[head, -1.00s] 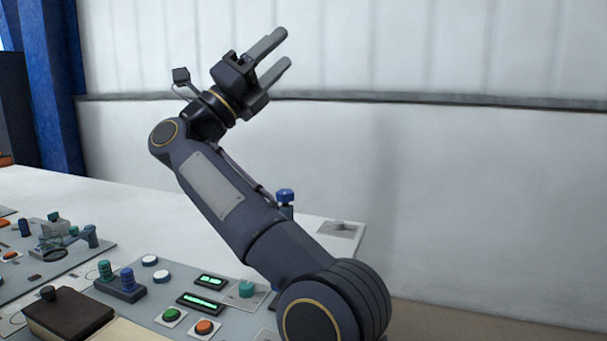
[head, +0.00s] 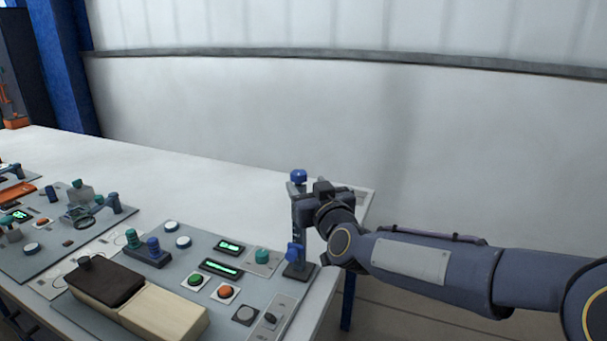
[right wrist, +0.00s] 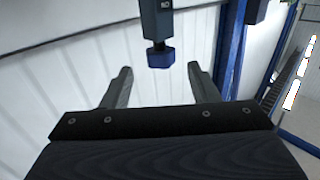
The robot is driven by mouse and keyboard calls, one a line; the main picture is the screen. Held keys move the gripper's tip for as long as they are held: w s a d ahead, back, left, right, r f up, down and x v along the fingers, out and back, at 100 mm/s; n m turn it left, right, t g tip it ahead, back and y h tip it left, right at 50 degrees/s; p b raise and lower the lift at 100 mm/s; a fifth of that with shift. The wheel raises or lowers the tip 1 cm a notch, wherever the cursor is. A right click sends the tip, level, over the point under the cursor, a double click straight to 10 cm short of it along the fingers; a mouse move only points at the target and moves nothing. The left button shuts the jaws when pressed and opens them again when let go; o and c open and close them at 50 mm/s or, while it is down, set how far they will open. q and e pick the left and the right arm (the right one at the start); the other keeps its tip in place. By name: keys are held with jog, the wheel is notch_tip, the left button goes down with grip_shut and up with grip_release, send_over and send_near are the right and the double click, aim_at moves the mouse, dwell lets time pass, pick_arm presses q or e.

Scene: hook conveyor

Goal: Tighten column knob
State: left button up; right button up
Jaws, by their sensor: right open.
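A slim dark column (head: 298,222) stands at the right end of the grey panel. A blue knob (head: 298,176) tops it, and a second blue knob (head: 293,252) is low on its side. My right gripper (head: 322,194) is beside the column's upper part, just right of and below the top knob; its fingers are largely hidden there. In the right wrist view a blue knob (right wrist: 160,57) on the column's end (right wrist: 157,20) appears between the two spread, empty fingertips (right wrist: 159,69). Contact with the fingers is not visible. My left gripper is out of view.
The panel carries green and orange buttons (head: 226,291), lit displays (head: 220,268) and a teal knob (head: 262,256). A dark-lidded wooden box (head: 105,280) is at the front left. The white table (head: 220,180) behind is clear, with a wall beyond.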

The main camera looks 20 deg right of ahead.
aim_at(298, 172)
jog(key=w, duration=0.4)
jog(key=w+b, duration=0.1)
jog(key=w, duration=0.1)
jog(key=shift+w+d, duration=0.1)
jog(key=shift+d, duration=0.2)
jog(key=shift+c, duration=0.3)
jog(key=c, duration=0.9)
jog(key=shift+o, duration=0.2)
jog(key=p, duration=0.2)
jog(key=m+h+p, duration=0.1)
jog(key=p, duration=0.1)
jog(key=shift+a+r+h, duration=0.15)
jog(key=shift+r+h, duration=0.15)
jog(key=shift+r, duration=0.1)
jog(key=shift+f+m+g+h+p, duration=0.25)
jog(key=shift+m+g+h+p, duration=0.05)
jog(key=shift+h+p, duration=0.25)
jog(key=shift+f, duration=0.15)
jog(key=o, duration=0.9)
